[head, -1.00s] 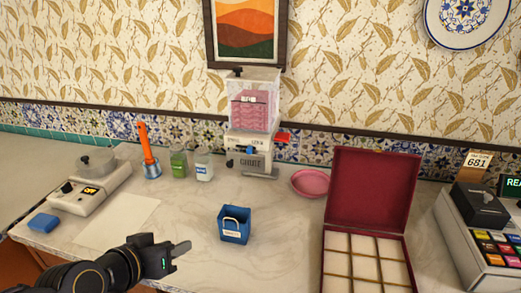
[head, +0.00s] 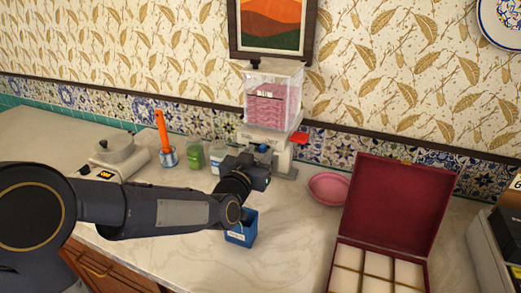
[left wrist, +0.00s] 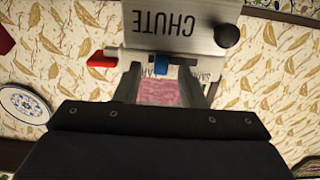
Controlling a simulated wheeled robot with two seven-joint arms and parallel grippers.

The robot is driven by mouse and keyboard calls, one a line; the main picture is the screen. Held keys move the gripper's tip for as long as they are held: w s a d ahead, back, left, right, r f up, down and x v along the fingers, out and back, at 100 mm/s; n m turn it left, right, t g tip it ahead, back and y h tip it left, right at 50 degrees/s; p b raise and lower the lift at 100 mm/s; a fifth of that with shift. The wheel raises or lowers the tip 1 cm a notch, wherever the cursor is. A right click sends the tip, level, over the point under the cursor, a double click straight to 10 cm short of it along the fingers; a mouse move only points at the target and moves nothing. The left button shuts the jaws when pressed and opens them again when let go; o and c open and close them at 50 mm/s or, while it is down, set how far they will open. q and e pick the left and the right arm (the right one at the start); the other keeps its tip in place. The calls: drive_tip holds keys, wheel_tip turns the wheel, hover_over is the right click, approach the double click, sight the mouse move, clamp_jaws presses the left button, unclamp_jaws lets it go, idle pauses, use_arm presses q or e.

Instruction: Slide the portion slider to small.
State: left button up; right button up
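The dispenser (head: 272,95) has a clear hopper with pink contents and a pale base marked CHUTE. Its blue portion slider (head: 263,148) sits on the base front; it also shows in the left wrist view (left wrist: 160,67), where the picture is upside down. Small lettering beside the slider is partly hidden by the fingers. My left gripper (head: 260,166) is at the dispenser front, just below the slider in the head view. In the left wrist view its two fingers (left wrist: 160,76) are apart, with the slider between their tips; contact cannot be told. My right gripper is out of view.
A red tab (head: 300,137) sticks out at the dispenser's right, beside a pink bowl (head: 328,188). An open red box (head: 397,208) stands at the right. Jars (head: 194,153) and an orange-handled tool (head: 163,135) stand left.

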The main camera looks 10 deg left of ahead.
use_arm(q)
drive_tip(key=shift+w+d, duration=0.1)
drive_tip(key=shift+w, duration=0.55)
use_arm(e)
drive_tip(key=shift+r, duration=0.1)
use_arm(q)
clamp_jaws()
